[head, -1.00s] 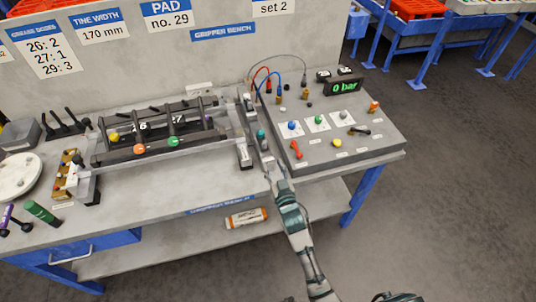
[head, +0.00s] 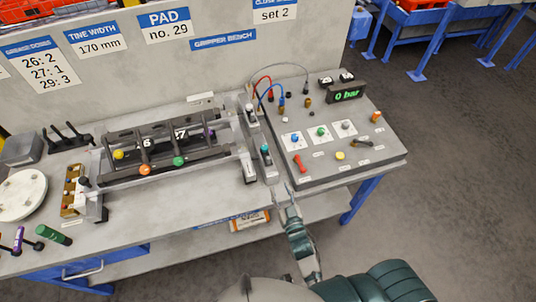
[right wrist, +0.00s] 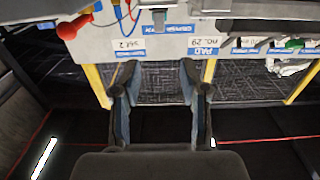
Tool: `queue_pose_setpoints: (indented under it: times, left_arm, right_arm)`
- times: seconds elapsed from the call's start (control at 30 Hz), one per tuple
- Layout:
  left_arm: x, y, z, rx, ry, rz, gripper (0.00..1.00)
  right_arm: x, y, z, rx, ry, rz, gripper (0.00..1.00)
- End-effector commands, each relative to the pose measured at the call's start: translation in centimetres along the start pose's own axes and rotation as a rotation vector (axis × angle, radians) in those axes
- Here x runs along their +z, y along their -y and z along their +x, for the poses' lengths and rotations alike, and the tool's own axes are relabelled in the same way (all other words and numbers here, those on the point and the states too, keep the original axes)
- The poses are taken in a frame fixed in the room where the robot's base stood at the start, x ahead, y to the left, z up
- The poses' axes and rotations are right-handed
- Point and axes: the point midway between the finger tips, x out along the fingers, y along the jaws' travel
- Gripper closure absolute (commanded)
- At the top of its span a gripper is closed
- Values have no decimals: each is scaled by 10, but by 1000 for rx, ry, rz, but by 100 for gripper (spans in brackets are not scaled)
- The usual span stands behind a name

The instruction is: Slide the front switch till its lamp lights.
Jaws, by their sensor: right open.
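The front switch (head: 265,155) is a slide block with a teal top, on a narrow grey strip between the gripper fixture and the sloped control panel. A similar switch (head: 250,114) stands behind it on the same strip. I cannot make out a lit lamp at the front switch. My right gripper (head: 285,192) is at the bench's front edge, in front of the strip and apart from the front switch. In the right wrist view its fingers (right wrist: 157,95) are spread with nothing between them. My left gripper is not in view.
The control panel (head: 329,166) at right carries coloured knobs, a red lever (head: 299,164) and a green "0 bar" display (head: 346,93). The fixture (head: 160,150) with coloured knobs stands left of the strip. Bare bench top lies in front of the fixture.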

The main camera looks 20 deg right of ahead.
Motion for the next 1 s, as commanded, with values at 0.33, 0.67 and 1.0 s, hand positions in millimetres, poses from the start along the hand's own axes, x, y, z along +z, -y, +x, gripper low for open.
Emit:
queue_pose_setpoints:
  times: [0.33, 0.67, 1.0]
  left_arm:
    - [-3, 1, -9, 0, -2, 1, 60]
    - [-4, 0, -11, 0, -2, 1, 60]
    - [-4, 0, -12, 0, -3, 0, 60]
  right_arm:
    - [-2, 0, 87, 0, -2, -2, 56]
    - [0, 0, 136, 0, 1, 0, 56]
    - [0, 0, 141, 0, 1, 0, 56]
